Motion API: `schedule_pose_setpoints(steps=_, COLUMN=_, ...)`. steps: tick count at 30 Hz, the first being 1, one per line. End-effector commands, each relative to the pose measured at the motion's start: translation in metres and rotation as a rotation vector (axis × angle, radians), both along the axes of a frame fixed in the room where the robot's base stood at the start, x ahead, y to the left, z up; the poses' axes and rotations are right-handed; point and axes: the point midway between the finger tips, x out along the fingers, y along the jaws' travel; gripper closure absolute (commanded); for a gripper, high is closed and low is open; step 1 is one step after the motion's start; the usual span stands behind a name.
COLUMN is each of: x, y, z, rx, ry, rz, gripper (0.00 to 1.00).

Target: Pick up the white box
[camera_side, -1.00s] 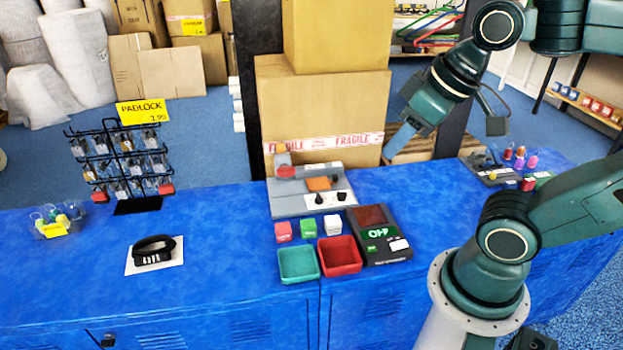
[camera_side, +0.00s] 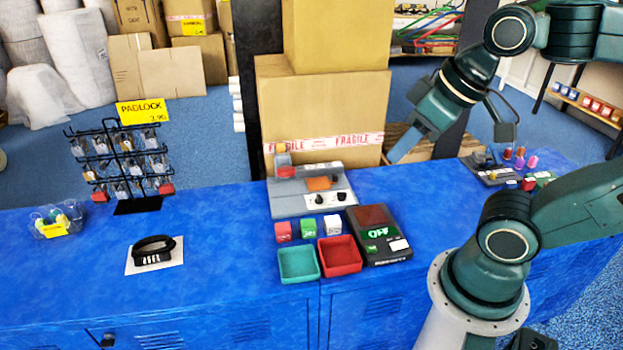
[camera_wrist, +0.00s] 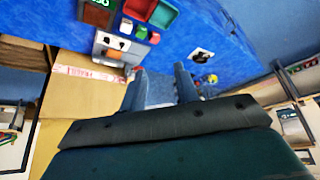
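The white box (camera_side: 332,225) is a small cube on the blue counter, rightmost in a row with a green cube (camera_side: 309,228) and a red cube (camera_side: 283,231). It stands behind the red tray and appears small in the wrist view (camera_wrist: 126,27). My gripper (camera_side: 396,155) is raised above the counter's back edge, to the right of and well away from the white box. In the wrist view its two fingers (camera_wrist: 160,70) are spread apart with nothing between them.
A teal tray (camera_side: 298,264) and a red tray (camera_side: 340,256) sit in front of the cubes. A dark device (camera_side: 382,250) stands right of them and a grey machine (camera_side: 290,206) behind. Stacked cartons (camera_side: 330,105) rise behind the counter.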

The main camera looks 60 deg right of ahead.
Motion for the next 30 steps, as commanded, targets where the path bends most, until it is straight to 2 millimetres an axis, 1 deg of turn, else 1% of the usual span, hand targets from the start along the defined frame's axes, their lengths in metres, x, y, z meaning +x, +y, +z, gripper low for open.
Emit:
schedule_pose_setpoints(steps=9, x=0.000, y=0.000, z=0.000, rx=0.000, ry=0.000, rz=0.000, gripper=0.69)
schedule_pose_setpoints(steps=11, x=0.000, y=0.000, z=0.000, rx=0.000, ry=0.000, rz=0.000, gripper=0.57)
schedule_pose_setpoints(steps=12, x=0.000, y=0.000, z=0.000, rx=0.000, ry=0.000, rz=0.000, gripper=0.49)
schedule_pose_setpoints(steps=14, x=0.000, y=0.000, z=0.000, rx=0.000, ry=0.000, rz=0.000, gripper=0.40)
schedule_pose_setpoints(steps=25, x=0.002, y=-0.001, z=0.000, rx=0.004, ry=0.003, rz=-0.010, gripper=0.40)
schedule_pose_setpoints(steps=30, x=0.011, y=-0.003, z=-0.003, rx=0.032, ry=0.021, rz=-0.068, gripper=0.40)
